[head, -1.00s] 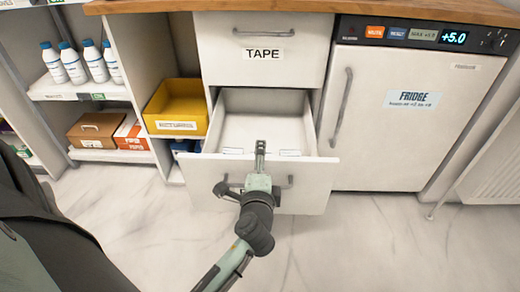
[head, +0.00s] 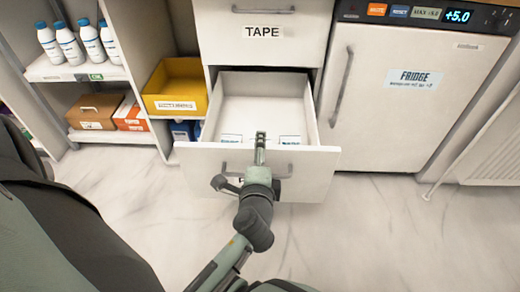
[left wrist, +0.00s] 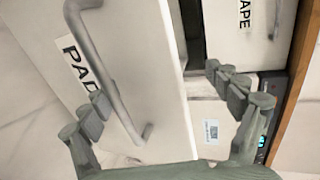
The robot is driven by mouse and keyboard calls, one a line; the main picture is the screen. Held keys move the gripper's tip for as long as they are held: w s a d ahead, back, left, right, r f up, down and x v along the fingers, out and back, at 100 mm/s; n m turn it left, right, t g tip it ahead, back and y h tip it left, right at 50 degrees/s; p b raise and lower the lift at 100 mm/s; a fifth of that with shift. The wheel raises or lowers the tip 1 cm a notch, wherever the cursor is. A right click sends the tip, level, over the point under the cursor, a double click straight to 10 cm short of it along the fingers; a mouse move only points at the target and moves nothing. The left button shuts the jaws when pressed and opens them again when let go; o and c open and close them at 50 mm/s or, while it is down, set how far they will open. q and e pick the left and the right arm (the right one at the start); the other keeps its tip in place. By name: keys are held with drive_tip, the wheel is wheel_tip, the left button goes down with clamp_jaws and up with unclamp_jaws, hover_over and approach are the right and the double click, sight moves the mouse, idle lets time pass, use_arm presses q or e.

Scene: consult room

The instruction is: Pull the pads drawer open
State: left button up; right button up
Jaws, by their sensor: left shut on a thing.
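The pads drawer (head: 312,172) is a white drawer under the drawer labelled TAPE. It stands pulled out, with its inside showing. Its front, with a partly hidden label beginning PAD (left wrist: 78,63) and a grey bar handle (left wrist: 104,75), fills much of the left wrist view. My left gripper (head: 260,140) is at the middle of the drawer front. In the left wrist view its fingers (left wrist: 165,98) stand on either side of the front panel, one beside the handle and one over the inside. It is shut on the drawer; the exact contact is unclear. My right gripper is out of view.
The TAPE drawer (head: 262,50) above is shut. A white fridge (head: 390,120) stands to the right. A yellow bin (head: 178,82), bottles (head: 70,45) and boxes (head: 95,110) are on shelves to the left. White packs (head: 231,139) lie inside the drawer. Marble floor in front is clear.

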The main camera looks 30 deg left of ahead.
use_arm(q)
drive_tip(key=shift+s+d+r+t, duration=0.1)
drive_tip(key=shift+r+t, duration=0.05)
drive_tip(key=shift+r, duration=0.45)
drive_tip(key=shift+s+d+r+t, duration=0.1)
drive_tip(key=shift+r+t, duration=0.05)
drive_tip(key=shift+r, duration=0.45)
drive_tip(key=shift+c, duration=0.3)
drive_tip(key=shift+s+d, duration=0.4)
drive_tip(key=shift+s, duration=0.2)
drive_tip(key=c, duration=0.4)
drive_tip(key=shift+o, duration=0.7)
drive_tip(key=shift+v, duration=0.8)
drive_tip(key=shift+s+d+r, duration=0.2)
drive_tip(key=shift+s+r, duration=0.15)
drive_tip(key=shift+c, duration=1)
drive_tip(key=shift+s+d, duration=0.15)
drive_tip(key=shift+s, duration=0.1)
drive_tip(key=c, duration=0.6)
drive_tip(key=shift+s+f, duration=0.15)
drive_tip(key=shift+f, duration=0.05)
drive_tip(key=shift+f, duration=0.15)
